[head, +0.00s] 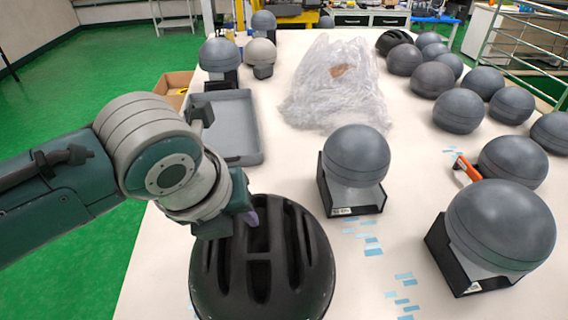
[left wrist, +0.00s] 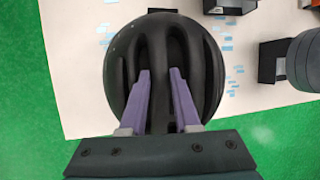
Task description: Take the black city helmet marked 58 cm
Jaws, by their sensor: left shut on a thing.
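A black helmet (head: 308,268) with long vents is at the near end of the white table in the head view. It fills the middle of the left wrist view (left wrist: 211,62). My left gripper (head: 250,217) is over its top; in the left wrist view its purple fingers (left wrist: 160,73) reach into two vents and are shut on the rib between them. I cannot tell whether the helmet rests on the table or hangs just above it. No 58 cm mark is readable on it. My right gripper is in neither view.
Grey round helmets on black stands (head: 355,158) (head: 497,228) are to the right. A grey tray (head: 252,128) and a clear plastic bag (head: 335,88) lie beyond. Another black vented helmet (head: 393,41) is far back among several grey ones. Blue tape pieces dot the table (head: 300,170).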

